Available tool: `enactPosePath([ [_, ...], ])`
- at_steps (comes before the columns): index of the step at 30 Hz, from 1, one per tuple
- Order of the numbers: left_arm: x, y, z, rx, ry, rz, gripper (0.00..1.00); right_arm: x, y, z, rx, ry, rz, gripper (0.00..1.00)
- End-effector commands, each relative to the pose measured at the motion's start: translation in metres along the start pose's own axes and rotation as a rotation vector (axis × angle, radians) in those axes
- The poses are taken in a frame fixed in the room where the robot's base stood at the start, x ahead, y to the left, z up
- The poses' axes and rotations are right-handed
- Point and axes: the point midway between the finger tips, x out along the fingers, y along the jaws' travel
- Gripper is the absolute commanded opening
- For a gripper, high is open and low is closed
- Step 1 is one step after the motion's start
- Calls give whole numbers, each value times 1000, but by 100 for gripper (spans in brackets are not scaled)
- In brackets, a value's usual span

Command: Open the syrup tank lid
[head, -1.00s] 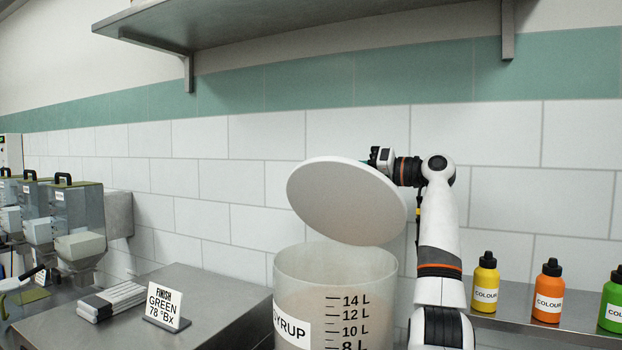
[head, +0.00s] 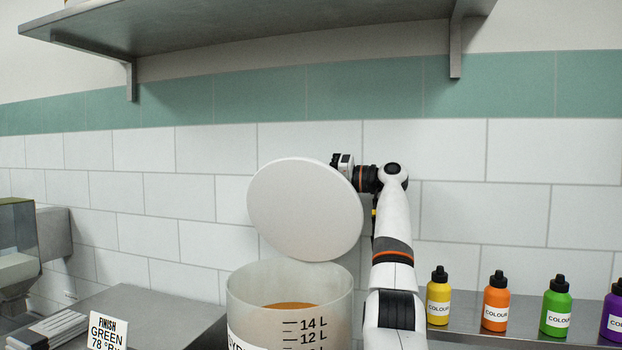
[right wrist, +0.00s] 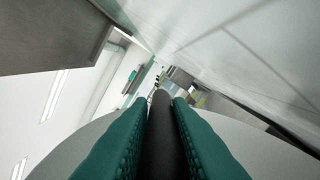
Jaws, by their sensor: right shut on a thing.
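The round white syrup tank lid (head: 305,210) stands tilted steeply up above the back of the syrup tank (head: 290,285) in the head view. The tank is translucent with litre marks, and orange syrup shows inside through its open top. My right arm reaches up to the lid from the right; its gripper is mostly hidden behind the lid. In the right wrist view my right gripper (right wrist: 160,120) is shut on the dark lid handle (right wrist: 160,140) between its green fingers, with the pale lid spreading to both sides. My left gripper is not in view.
Several colour bottles, including a yellow one (head: 438,297) and an orange one (head: 496,302), stand right of my arm. A sign (head: 106,331) stands on the steel worktop at left. A shelf (head: 250,30) hangs above; the tiled wall is close behind the lid.

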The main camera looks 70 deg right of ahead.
Motion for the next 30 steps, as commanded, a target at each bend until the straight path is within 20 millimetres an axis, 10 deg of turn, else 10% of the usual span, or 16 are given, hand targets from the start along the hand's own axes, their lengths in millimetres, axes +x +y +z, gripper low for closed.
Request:
enactPosePath([
  [2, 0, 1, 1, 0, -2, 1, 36, 0, 0, 0, -2, -1, 3, 0],
  [3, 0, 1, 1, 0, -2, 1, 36, 0, 0, 0, -2, -1, 3, 22],
  [6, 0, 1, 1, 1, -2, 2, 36, 0, 0, 0, -2, -1, 2, 38],
  [17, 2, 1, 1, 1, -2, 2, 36, -5, 0, 0, -2, -2, 0, 38],
  [30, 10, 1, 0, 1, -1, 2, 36, -90, -1, 1, -1, -5, 1, 38],
])
